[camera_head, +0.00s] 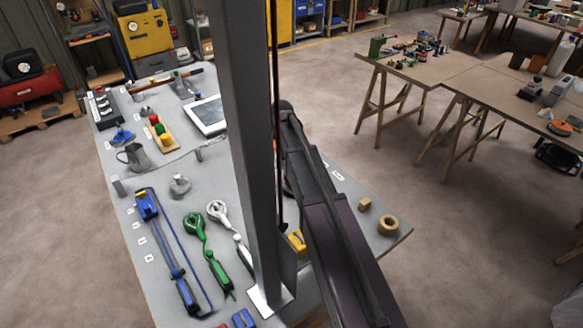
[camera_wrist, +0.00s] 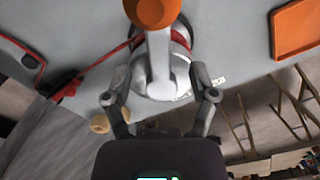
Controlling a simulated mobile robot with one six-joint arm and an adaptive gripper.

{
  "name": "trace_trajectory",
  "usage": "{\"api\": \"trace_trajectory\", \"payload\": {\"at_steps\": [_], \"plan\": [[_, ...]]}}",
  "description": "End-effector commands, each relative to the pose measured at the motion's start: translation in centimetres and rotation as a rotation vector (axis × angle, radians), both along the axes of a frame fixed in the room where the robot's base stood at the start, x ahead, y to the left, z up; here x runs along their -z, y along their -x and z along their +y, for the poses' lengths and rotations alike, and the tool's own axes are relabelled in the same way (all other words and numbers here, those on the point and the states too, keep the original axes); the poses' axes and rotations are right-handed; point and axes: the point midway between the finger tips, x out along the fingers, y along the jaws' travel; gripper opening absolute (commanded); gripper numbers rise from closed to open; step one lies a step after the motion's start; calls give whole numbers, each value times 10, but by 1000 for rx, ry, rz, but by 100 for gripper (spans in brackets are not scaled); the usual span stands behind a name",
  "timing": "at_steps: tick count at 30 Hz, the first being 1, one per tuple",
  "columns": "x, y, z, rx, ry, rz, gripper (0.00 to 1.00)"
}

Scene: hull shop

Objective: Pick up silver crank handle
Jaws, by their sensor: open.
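In the wrist view a silver-white piece (camera_wrist: 158,62) with a round orange knob (camera_wrist: 152,11) stands out from a round base with a red rim. It looks like the silver crank handle, but I cannot be sure. My gripper (camera_wrist: 160,78) is open, with one finger on each side of the silver-white piece. I see a gap at each fingertip, and whether either touches is hard to tell. In the head view my arm and a grey column hide the gripper and most of this piece.
A tan roll (camera_head: 388,225) and a wooden block (camera_head: 364,204) lie near the table's right edge. An orange tray (camera_wrist: 297,30) is at right in the wrist view. Green (camera_head: 195,226) and white (camera_head: 218,212) ring-ended tools and a blue clamp-like tool (camera_head: 168,250) lie further left.

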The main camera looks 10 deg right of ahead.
Motion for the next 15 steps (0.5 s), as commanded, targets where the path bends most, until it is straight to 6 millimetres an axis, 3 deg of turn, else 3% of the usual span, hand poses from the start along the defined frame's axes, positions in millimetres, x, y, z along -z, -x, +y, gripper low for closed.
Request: {"api": "trace_trajectory", "payload": {"at_steps": [15], "plan": [[38,-2,5,0,0,0,74]]}}
